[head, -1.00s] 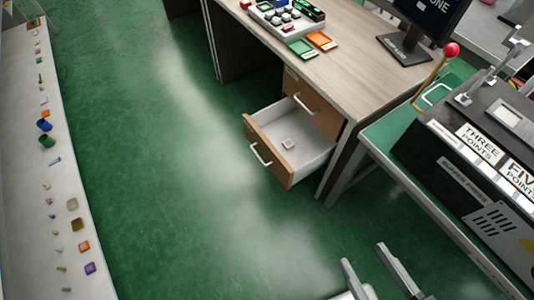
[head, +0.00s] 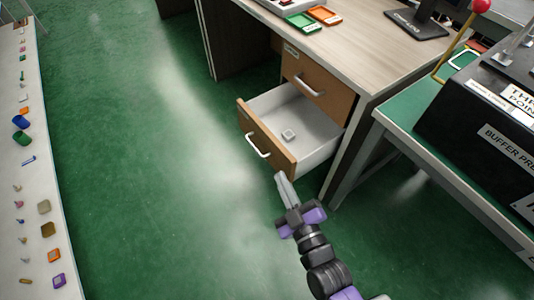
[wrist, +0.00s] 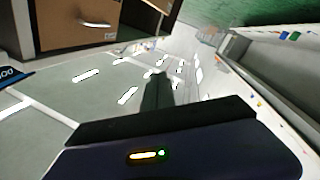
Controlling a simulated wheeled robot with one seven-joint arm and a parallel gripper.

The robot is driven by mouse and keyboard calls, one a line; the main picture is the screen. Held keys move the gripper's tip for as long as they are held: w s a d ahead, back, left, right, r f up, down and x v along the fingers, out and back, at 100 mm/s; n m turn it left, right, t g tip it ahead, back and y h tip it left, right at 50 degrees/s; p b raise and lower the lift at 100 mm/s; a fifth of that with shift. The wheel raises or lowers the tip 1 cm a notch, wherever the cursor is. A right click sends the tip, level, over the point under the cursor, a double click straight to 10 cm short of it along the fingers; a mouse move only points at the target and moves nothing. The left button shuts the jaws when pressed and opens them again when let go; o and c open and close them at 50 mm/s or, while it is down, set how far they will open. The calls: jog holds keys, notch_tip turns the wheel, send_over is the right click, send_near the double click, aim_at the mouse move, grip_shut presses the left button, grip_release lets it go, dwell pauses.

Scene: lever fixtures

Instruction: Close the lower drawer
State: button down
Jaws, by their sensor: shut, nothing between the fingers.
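The lower drawer (head: 262,140) is pulled out of the wooden desk. It has a brown front, a pale handle (head: 257,146) and a white inside with a small white square item (head: 288,134) in it. The upper drawer (head: 318,86) above it is shut. My gripper (head: 281,178) is shut and empty, with its tips close to the lower right corner of the lower drawer's front. I cannot tell whether they touch. In the wrist view the dark gripper (wrist: 156,90) points away over the floor, and a brown drawer front (wrist: 70,22) shows at upper left.
A green-topped table (head: 420,140) with a black box (head: 480,120) and a red-knobbed lever (head: 481,6) stands at the right. A long pale counter (head: 40,190) with small items runs along the left. The green floor (head: 150,170) between is clear.

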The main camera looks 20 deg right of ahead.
jog(key=w+a+f+n+b, duration=0.1)
jog(key=w+f+n+b, duration=0.1)
jog(key=w+f+n, duration=0.6)
jog(key=n+b, duration=0.3)
jog(key=b, duration=0.4)
send_over(267, 146)
jog(key=s+a, duration=0.1)
jog(key=s, duration=0.2)
jog(key=shift+s+a+f+g, duration=0.1)
jog(key=shift+f+g, duration=0.05)
jog(key=shift+f, duration=0.55)
jog(key=shift+s+a+f+g, duration=0.1)
jog(key=shift+f+g, duration=0.05)
jog(key=shift+f, duration=0.55)
jog(key=shift+d, duration=0.1)
